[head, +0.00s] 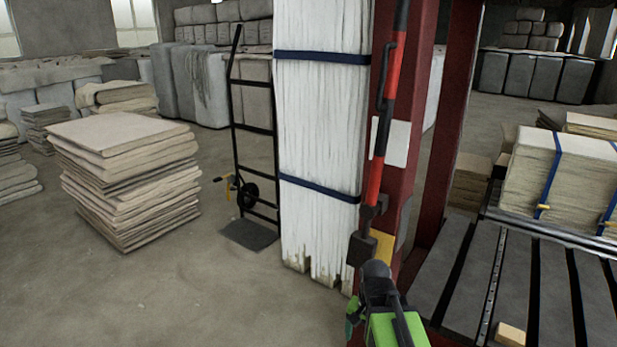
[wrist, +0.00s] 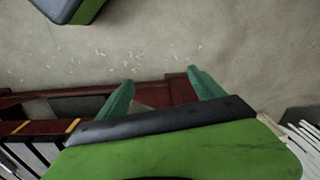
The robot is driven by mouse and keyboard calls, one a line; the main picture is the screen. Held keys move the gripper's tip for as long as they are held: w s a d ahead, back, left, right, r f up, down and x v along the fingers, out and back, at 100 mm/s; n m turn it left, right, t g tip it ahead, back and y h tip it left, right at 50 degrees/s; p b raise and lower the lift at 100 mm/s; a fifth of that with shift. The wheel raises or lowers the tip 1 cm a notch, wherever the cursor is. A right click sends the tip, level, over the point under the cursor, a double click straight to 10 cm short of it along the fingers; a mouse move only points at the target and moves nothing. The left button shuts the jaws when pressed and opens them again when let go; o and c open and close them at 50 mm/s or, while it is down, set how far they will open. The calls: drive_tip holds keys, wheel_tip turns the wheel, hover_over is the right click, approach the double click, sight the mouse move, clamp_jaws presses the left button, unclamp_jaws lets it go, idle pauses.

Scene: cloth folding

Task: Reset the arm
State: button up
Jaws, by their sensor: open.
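My gripper shows in the wrist view (wrist: 160,82) as two green fingers spread apart, with nothing between them. In the head view my gripper (head: 352,318) is at the bottom centre, partly hidden by my own green and black arm end. It is in front of the foot of the red steel frame (head: 425,200) and beside the white strapped bundle (head: 320,130). I cannot tell whether it touches either.
A stack of folded cloth (head: 125,180) stands on the floor at left. A black hand truck (head: 255,140) leans beside the white bundle. The floor at lower left is clear.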

wheel_tip(320, 180, up, 26)
drive_tip(key=s+n+p, duration=0.1)
drive_tip(key=n+p, duration=0.4)
drive_tip(key=p, duration=2)
drive_tip(key=shift+f+n+p, duration=0.15)
drive_tip(key=shift+n+p, duration=0.15)
drive_tip(key=shift+p, duration=0.05)
drive_tip(key=shift+d, duration=0.1)
